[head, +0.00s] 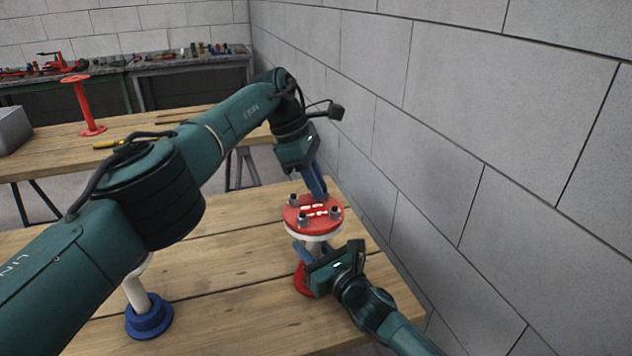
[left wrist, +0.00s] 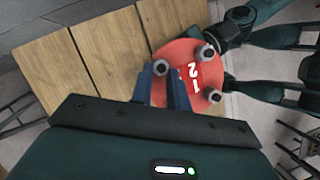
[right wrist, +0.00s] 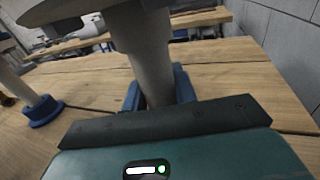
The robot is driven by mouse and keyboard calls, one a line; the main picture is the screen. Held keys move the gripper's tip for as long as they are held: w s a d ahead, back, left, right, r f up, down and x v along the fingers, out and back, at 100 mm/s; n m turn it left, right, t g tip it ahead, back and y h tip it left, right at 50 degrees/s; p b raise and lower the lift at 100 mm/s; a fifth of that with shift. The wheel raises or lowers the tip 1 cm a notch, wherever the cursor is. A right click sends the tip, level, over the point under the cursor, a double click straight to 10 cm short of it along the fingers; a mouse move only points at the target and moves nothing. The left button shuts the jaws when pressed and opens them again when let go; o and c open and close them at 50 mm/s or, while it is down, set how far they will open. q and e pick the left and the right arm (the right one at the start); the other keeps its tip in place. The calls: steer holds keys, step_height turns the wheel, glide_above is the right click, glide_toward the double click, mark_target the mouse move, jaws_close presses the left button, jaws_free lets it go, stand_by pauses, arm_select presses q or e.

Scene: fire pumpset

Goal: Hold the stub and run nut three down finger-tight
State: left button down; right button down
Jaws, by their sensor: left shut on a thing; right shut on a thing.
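The stub (head: 313,247) stands on the near bench with a red flange (head: 313,205) on top, a pale flange under it and a red foot. Several studs with nuts stick up around the red flange. My left gripper (head: 321,193) reaches down from above and is shut on the nut at the far right side of the flange. In the left wrist view that nut (left wrist: 160,67) sits between the blue fingertips. White numbers on the flange are partly readable; nut three's number is not clear. My right gripper (right wrist: 157,92) is shut around the pale pipe of the stub, below the flanges.
A white pipe on a blue foot (head: 149,318) stands at the bench's left, behind my left arm. A block wall (head: 480,120) runs close along the right. A second bench holds a red stand (head: 84,105), a yellow-handled tool (head: 108,144) and a grey box (head: 12,130).

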stand_by(0.4)
arm_select(q)
steer(key=c, duration=1.3)
jaws_free()
steer(key=shift+c, duration=0.2)
